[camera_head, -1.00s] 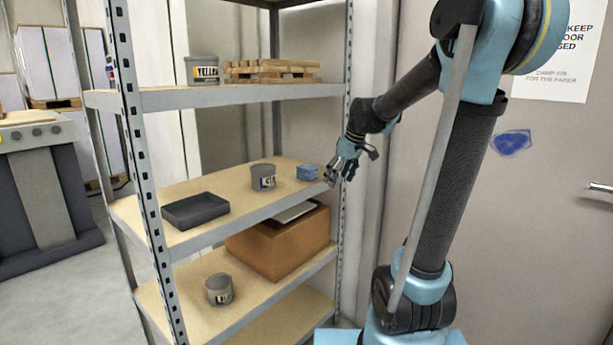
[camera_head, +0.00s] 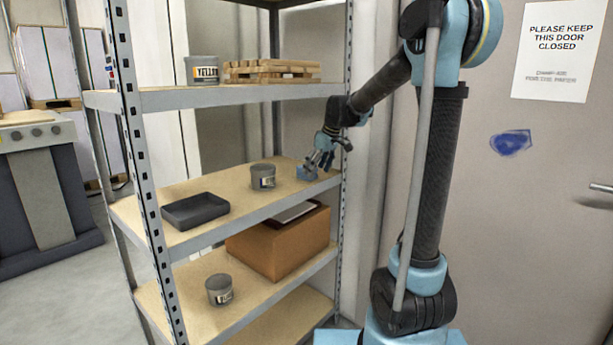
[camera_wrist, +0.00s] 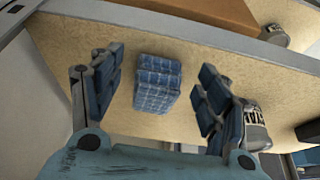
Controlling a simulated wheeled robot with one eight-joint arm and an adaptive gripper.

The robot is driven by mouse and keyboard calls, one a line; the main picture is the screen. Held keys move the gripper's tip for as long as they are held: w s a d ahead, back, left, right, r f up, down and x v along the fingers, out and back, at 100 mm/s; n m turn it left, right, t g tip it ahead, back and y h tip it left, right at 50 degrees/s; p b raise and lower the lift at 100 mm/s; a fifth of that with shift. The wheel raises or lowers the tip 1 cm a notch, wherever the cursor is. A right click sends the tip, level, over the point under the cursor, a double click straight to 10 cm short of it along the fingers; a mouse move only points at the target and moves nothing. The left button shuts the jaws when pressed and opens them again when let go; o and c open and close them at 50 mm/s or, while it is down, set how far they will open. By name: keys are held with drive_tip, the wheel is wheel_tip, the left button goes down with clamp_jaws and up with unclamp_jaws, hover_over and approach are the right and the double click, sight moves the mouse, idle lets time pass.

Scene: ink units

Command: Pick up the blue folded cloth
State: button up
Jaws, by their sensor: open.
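The blue folded cloth (camera_wrist: 157,84) lies on the middle shelf, near its right end. In the wrist view it shows a checked pattern and sits between the two open fingers of my gripper (camera_wrist: 160,90), with space on both sides. In the head view my gripper (camera_head: 322,160) is at the cloth (camera_head: 305,173) and partly covers it. My gripper is open and empty. I cannot tell how high the fingertips are above the shelf board.
A grey labelled tin (camera_head: 263,177) stands just left of the cloth on the middle shelf (camera_head: 240,190). A dark tray (camera_head: 195,211) lies further left. The upper shelf (camera_head: 200,98) is overhead, and a shelf post (camera_head: 345,130) stands close right. A cardboard box (camera_head: 280,243) sits below.

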sight(301, 176)
drive_tip(key=shift+w+a+f, duration=0.2)
drive_tip(key=shift+w+a, duration=0.35)
drive_tip(key=shift+a, duration=0.15)
drive_tip(key=shift+w+a+f, duration=0.2)
drive_tip(key=shift+w+a, duration=0.4)
drive_tip(key=shift+a, duration=0.05)
drive_tip(key=shift+w+a+f, duration=0.2)
drive_tip(key=shift+w+a, duration=0.35)
drive_tip(key=shift+a, duration=0.15)
drive_tip(key=shift+c, duration=0.5)
drive_tip(key=c, duration=1)
